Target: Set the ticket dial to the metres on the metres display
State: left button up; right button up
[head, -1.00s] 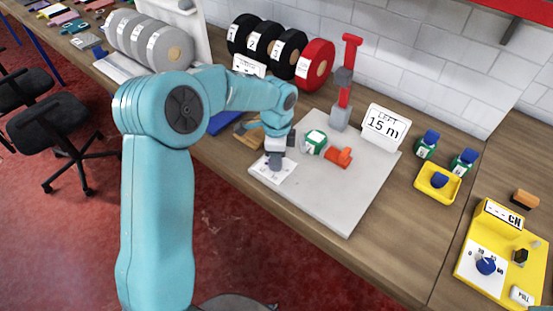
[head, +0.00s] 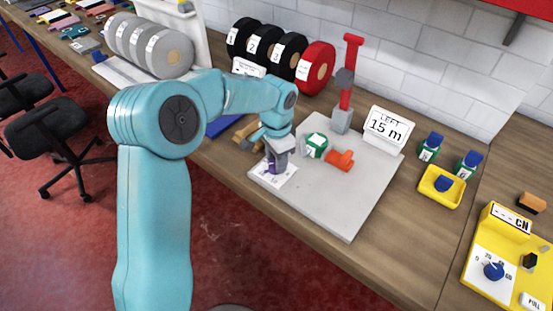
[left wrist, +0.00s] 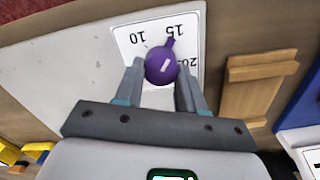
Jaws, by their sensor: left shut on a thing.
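The ticket dial is a white card (head: 287,179) with a purple knob (head: 270,168), at the front left of the grey board. In the left wrist view the purple knob (left wrist: 160,67) sits between the fingers of my left gripper (left wrist: 160,88), which is shut on it. The knob's pointer is toward the 15 on the dial card (left wrist: 128,52); 10 and 20 show to either side. My left gripper also shows in the head view (head: 275,158), over the dial. The metres display (head: 387,127) reads "LEFT 15 m". My right gripper is not in view.
On the grey board (head: 345,210) are a green numbered block (head: 316,145), an orange piece (head: 341,160) and a red-topped post (head: 347,75). Tape rolls (head: 275,52) stand behind. A yellow tray (head: 441,187) and a yellow dial box (head: 493,285) are at right. The board's front right is clear.

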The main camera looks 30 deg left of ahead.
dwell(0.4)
pick_arm(q)
jog(key=o, duration=1.1)
jog(key=shift+c, duration=0.2)
notch_tip(320, 180, up, 16)
jog(key=shift+r+p, duration=0.25)
jog(key=shift+p, duration=0.05)
